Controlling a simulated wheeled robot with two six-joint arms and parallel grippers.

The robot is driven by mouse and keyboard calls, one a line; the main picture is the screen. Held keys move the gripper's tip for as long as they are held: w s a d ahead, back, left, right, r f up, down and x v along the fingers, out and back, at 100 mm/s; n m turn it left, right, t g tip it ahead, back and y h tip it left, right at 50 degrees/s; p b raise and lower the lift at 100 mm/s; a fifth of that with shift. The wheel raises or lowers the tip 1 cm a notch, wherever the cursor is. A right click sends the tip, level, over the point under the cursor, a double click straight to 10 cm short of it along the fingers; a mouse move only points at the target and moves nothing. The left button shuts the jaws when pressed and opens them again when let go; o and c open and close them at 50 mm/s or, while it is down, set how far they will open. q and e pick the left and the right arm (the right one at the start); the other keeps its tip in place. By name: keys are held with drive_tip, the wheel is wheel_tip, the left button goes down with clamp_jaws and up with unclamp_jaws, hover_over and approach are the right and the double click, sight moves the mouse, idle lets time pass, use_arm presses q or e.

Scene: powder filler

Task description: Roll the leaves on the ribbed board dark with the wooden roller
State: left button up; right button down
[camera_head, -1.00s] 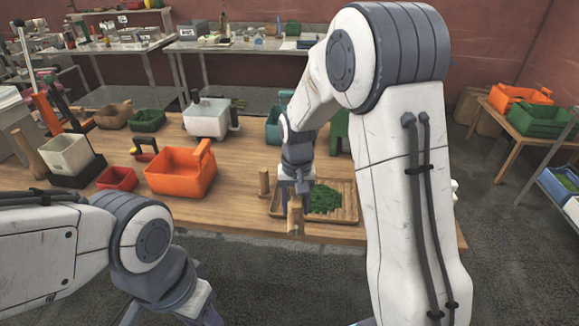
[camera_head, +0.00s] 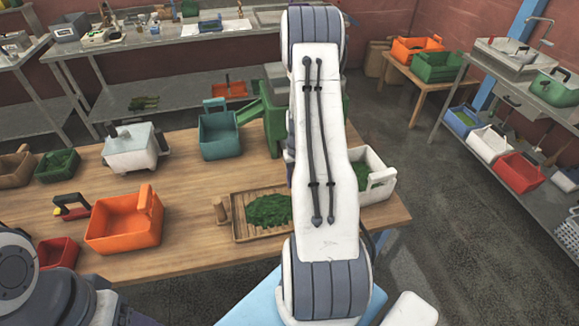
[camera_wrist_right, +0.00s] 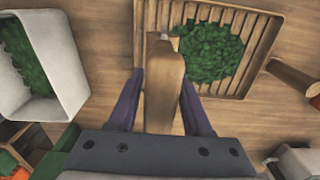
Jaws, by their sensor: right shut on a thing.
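The ribbed wooden board (camera_head: 243,236) lies on the wooden table, partly hidden by my right arm in the head view. A heap of green leaves (camera_head: 268,210) lies on its ribs. The wrist view shows the leaves (camera_wrist_right: 208,52) and the board's slats (camera_wrist_right: 262,45) too. My right gripper (camera_wrist_right: 162,84) is shut on the wooden roller (camera_wrist_right: 163,92), held at the board's edge beside the leaves; whether it touches them I cannot tell. My arm hides this gripper in the head view. My left arm shows at the lower left, its gripper out of frame.
A round wooden piece (camera_wrist_right: 295,77) stands beyond the board's other end. A white crate with leaves (camera_head: 378,180) stands right of the board. An orange crate (camera_head: 125,222) stands to the left; a teal crate (camera_head: 220,135) and a green machine (camera_head: 272,120) stand behind.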

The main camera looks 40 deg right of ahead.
wheel_tip(320, 180, down, 7)
drive_tip(key=b, duration=0.5)
drive_tip(key=shift+d+r, duration=0.1)
drive_tip(key=shift+d, duration=0.05)
drive_tip(key=w+a, duration=0.3)
drive_tip(key=a, duration=0.2)
drive_tip(key=w+a, duration=0.3)
drive_tip(key=a, duration=0.2)
drive_tip(key=w+a, duration=0.3)
drive_tip(key=a, duration=0.2)
drive_tip(key=shift+w+r, duration=0.1)
drive_tip(key=shift+r, duration=0.15)
wheel_tip(320, 180, up, 6)
drive_tip(key=p, duration=0.5)
drive_tip(key=shift+a+r, duration=0.2)
drive_tip(key=shift+r, duration=0.05)
